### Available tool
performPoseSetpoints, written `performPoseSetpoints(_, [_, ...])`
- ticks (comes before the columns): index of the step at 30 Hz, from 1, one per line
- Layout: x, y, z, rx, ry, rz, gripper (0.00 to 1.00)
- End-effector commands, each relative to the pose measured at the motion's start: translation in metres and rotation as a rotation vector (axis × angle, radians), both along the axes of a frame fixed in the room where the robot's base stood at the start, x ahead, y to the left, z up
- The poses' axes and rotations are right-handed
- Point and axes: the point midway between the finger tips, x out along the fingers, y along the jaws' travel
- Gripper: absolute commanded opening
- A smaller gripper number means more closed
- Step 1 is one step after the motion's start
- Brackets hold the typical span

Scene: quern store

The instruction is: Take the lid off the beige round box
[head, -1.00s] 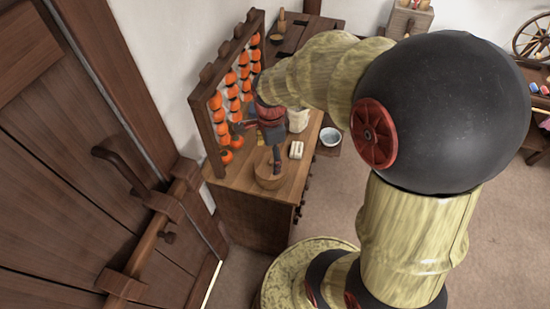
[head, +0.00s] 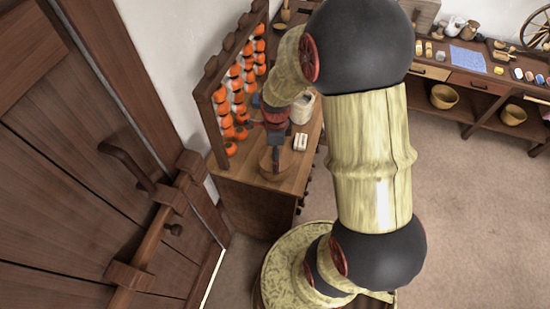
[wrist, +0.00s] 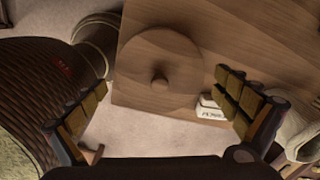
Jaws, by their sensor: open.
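The round box (head: 268,168) is light brown wood and stands near the front end of a wooden counter in the head view. Its round lid (wrist: 178,60) fills the upper middle of the wrist view, with a small knob (wrist: 160,79) at its centre. My gripper (wrist: 162,84) is open and empty. Its padded fingers lie left and right of the lid in the picture, and the gap to the lid's height is hard to judge. In the head view my gripper (head: 276,152) is directly above the box and hides part of it.
A small white block (head: 300,142) lies right of the box and shows near the right finger (wrist: 207,107). A rack of orange fruit (head: 237,98) lines the counter's left side. A dark wooden door (head: 80,150) is at left; open floor lies right.

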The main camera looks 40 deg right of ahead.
Motion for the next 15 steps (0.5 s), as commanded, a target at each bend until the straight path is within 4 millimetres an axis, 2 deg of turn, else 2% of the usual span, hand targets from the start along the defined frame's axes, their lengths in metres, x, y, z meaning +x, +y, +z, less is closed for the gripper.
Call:
performPoseSetpoints(7, [0.0002,0.0000,-0.0004,-0.001,-0.001,0.001,0.99])
performPoseSetpoints(15, [0.0001,0.0000,-0.0003,-0.001,-0.001,0.001,0.84])
